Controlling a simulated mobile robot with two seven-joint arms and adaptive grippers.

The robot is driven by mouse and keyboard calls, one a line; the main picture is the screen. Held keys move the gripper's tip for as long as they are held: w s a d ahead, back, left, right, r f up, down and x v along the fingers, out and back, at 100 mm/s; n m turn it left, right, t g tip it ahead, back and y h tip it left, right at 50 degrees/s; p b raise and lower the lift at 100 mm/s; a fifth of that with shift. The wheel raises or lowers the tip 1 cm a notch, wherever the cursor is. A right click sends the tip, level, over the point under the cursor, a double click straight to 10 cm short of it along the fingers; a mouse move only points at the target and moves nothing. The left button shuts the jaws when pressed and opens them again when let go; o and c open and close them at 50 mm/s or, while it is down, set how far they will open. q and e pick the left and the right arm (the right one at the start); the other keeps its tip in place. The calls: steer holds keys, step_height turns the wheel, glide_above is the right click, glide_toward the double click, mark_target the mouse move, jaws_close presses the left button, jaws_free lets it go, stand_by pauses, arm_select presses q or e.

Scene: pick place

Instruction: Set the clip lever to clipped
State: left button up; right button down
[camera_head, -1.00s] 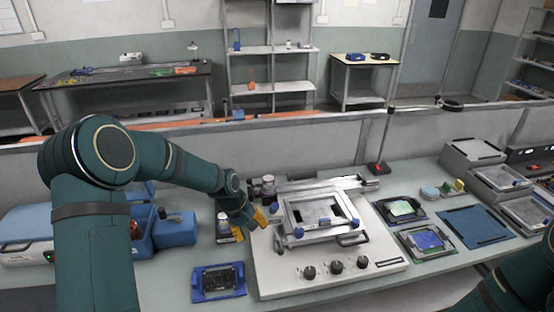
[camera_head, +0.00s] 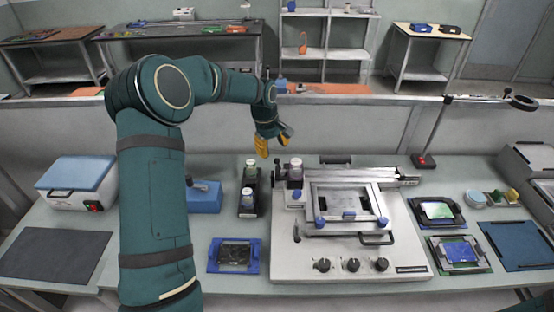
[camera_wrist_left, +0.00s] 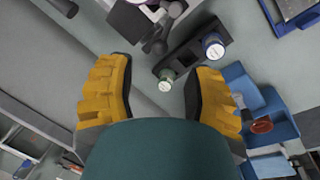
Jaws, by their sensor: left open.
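The white stencil-printer machine (camera_head: 285,262) stands on the bench with a raised metal frame (camera_head: 312,205). Blue clips sit at the frame's front corners, one at the left (camera_head: 320,222) and one at the right (camera_head: 383,222). A small dark lever (camera_head: 297,234) stands on the machine's left side. I cannot tell which of these is the clip lever, or its setting. My left gripper (camera_head: 275,145), with yellow fingers, is open and empty, raised behind the machine's back left corner. In the left wrist view its fingers (camera_wrist_left: 155,72) are spread apart. My right gripper is out of view.
A black holder (camera_head: 260,205) with capped bottles stands left of the machine; it shows close below the left fingers in the wrist view (camera_wrist_left: 190,52). A blue box (camera_head: 205,197) is further left. Green and blue boards in black frames lie at right. A low wall runs behind the bench.

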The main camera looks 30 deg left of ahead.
mark_target(277, 159)
arm_select(q)
steer(key=f, duration=0.4)
steer(key=w+f, duration=0.1)
steer(key=f, duration=0.1)
steer(key=shift+d, duration=0.2)
jaws_close()
